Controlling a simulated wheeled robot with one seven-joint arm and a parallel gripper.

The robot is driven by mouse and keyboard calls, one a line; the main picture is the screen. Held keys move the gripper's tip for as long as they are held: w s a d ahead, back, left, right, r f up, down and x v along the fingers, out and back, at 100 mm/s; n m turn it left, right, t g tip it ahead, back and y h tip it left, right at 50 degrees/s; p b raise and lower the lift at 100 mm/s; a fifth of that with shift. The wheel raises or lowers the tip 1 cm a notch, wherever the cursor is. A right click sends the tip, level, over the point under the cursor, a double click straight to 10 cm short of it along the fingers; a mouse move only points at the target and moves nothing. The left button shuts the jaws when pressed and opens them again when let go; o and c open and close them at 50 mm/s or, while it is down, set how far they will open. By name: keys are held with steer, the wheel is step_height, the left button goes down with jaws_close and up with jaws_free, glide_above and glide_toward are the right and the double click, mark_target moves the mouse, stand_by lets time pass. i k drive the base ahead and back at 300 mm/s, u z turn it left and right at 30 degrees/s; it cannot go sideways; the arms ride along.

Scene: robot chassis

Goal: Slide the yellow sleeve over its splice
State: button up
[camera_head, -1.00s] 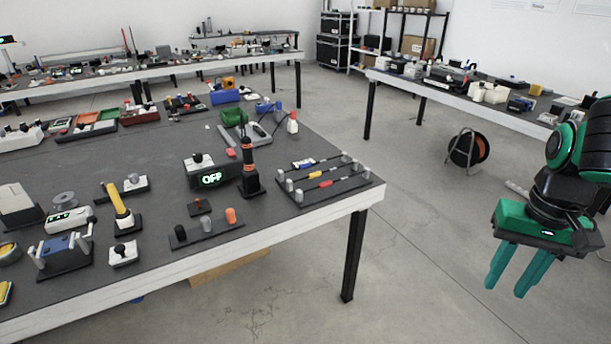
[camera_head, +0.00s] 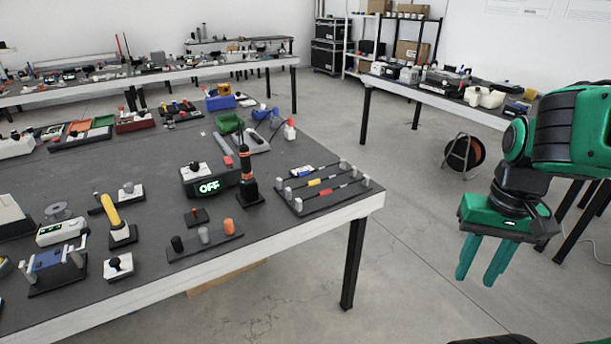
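A dark board (camera_head: 352,200) lies at the near right corner of the front table, with grey posts along two sides and thin wires strung between them. The yellow sleeve (camera_head: 315,182) is on the middle wire, left of its centre. A red sleeve (camera_head: 327,192) is on the nearest wire, and a blue-and-white piece (camera_head: 302,172) is by the far wire. The splice is too small to make out. My gripper (camera_head: 476,281) hangs over the floor right of the table, well away from the board. Its two teal fingers point down, apart, with nothing between them.
A black-and-orange upright tool (camera_head: 246,180) and a box with a lit display (camera_head: 207,184) stand left of the board. A block with several pegs (camera_head: 205,240) is near the front edge. Another table (camera_head: 430,99) and a cable reel (camera_head: 462,155) are behind my arm.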

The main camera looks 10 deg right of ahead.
mark_target(316, 181)
steer(key=i, duration=0.85)
steer(key=z, duration=0.05)
